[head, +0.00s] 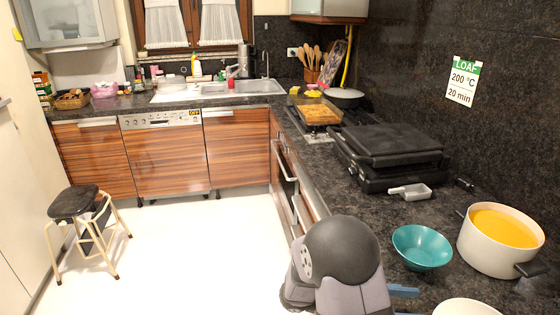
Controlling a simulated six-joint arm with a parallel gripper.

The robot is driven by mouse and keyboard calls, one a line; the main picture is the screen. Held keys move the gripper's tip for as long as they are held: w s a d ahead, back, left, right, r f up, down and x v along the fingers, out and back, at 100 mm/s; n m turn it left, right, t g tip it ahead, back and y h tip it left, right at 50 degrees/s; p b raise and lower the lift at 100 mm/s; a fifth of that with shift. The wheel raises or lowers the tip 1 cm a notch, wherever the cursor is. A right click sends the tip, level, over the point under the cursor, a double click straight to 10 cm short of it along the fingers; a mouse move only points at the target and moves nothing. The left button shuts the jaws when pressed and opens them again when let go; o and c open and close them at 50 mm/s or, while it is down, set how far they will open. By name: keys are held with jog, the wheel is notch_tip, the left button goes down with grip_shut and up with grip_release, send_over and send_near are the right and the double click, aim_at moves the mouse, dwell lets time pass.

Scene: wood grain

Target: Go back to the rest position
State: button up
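My arm shows at the bottom centre as a dark rounded joint with grey links, in front of the counter edge. Two blue pieces jut out to its right, one above the other, beside the teal bowl (422,247); they may be the fingers of my gripper (404,302), but the arm and the frame edge hide most of them. I see nothing held between them. The teal bowl stands upright on the dark counter (385,212) and looks empty.
A white pot (492,258) of orange-yellow soup stands right of the bowl. A pale dish (466,308) is cut off at the bottom edge. A stool (82,225) stands on the open floor.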

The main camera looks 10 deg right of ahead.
jog(key=w+t+y, duration=0.1)
jog(key=w+t, duration=0.1)
jog(key=w, duration=0.1)
jog(key=w+n+t+p, duration=0.1)
jog(key=w+t, duration=0.1)
jog(key=w, duration=0.1)
jog(key=w+n+t+y+p, duration=0.1)
jog(key=w+t, duration=0.1)
jog(key=w, duration=0.2)
jog(key=shift+a+r+t+y, duration=0.2)
jog(key=shift+r+t+y, duration=0.1)
jog(key=shift+r+t, duration=0.1)
jog(key=w+a+r+n+t+y+p, duration=0.1)
jog(key=w+a+n+t+y, duration=0.3)
jog(key=a, duration=0.4)
jog(key=w+a+n+t+y+p, duration=0.2)
jog(key=w+a+n+y, duration=0.35)
jog(key=a, duration=0.25)
jog(key=s+a+f+n+g+y, duration=0.1)
jog(key=s+a+n+g+y, duration=0.1)
jog(key=s+a+n+y, duration=0.3)
jog(key=s+f+n+g+h+p, duration=0.1)
jog(key=s+n+g, duration=0.4)
jog(key=s, duration=1.5)
jog(key=shift+s+a+f+g+p, duration=0.15)
jog(key=shift+a+f+g+p, duration=0.1)
jog(key=shift+g+p, duration=0.5)
